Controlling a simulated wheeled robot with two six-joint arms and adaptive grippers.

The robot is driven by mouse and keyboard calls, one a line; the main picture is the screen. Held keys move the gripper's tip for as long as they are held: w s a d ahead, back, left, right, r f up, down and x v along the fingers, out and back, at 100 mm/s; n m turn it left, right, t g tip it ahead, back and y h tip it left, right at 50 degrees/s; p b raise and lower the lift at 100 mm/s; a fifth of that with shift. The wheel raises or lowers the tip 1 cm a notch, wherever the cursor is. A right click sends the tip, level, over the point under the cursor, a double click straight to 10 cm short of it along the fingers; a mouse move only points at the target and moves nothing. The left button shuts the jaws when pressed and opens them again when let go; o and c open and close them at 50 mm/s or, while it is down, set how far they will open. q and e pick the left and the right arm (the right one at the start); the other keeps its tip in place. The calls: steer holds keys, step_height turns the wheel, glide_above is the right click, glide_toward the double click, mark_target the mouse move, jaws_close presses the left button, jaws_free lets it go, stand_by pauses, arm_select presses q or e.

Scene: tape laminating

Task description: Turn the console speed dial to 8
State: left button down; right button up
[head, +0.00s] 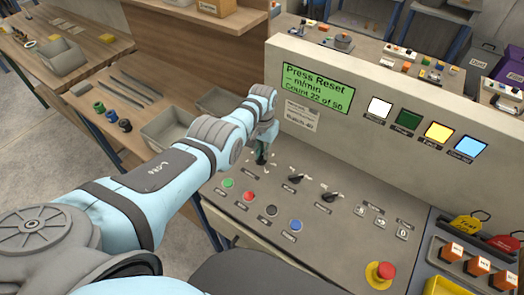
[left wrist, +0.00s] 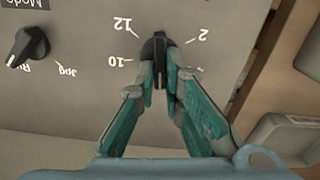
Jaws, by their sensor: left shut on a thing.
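The console speed dial (left wrist: 153,47) is a black knob in a ring of printed numbers. In the left wrist view 10, 12 and 2 show upside down around it; the rest is hidden behind my gripper. My left gripper (left wrist: 160,70) has its teal fingers closed on the dial's sides. In the head view my left gripper (head: 263,150) reaches down onto the dial at the console's left part. I cannot read which number the dial points to. The console display (head: 316,91) reads "Press Reset", "-- m/min", "Count 22 of 50". My right gripper is not in view.
Two more black knobs (head: 295,179) (head: 331,196) stand right of the dial. Coloured push buttons (head: 249,196) are in front. A red emergency stop (head: 380,272) is at the lower right. A grey bin (head: 172,128) is at left.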

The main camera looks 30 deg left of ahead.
arm_select(q)
steer(key=m, duration=0.6)
steer(key=shift+s+d, duration=0.1)
steer(key=shift+d, duration=0.15)
steer(key=shift+m, duration=0.3)
steer(key=c, duration=1.7)
jaws_free()
steer(key=shift+r, duration=0.5)
step_height(320, 180, up, 11)
